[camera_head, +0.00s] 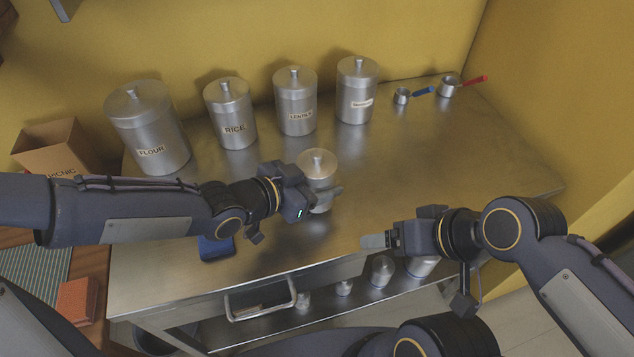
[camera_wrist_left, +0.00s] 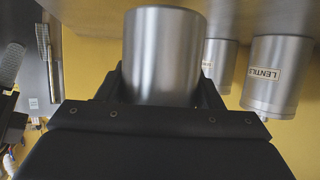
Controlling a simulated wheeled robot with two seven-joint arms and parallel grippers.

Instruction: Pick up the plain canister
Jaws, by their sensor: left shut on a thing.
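The plain canister (camera_head: 317,166) is a small steel cylinder with a knobbed lid and no visible label. It stands upright on the steel table, in front of the labelled canisters. My left gripper (camera_head: 323,197) is shut on it, with its fingers around the body. The left wrist view shows the canister's bare side (camera_wrist_left: 163,55) between the fingers. I cannot tell whether its base touches the table. My right gripper (camera_head: 372,241) is near the table's front edge, apart from the canister; its finger gap is not clear.
Canisters marked FLOUR (camera_head: 148,125), RICE (camera_head: 231,112), LENTILS (camera_head: 295,100) and one with an unreadable label (camera_head: 356,90) stand along the back. Blue-handled (camera_head: 403,96) and red-handled (camera_head: 450,87) cups are at the back right. A blue item (camera_head: 216,249) lies under my left arm. The table's right side is clear.

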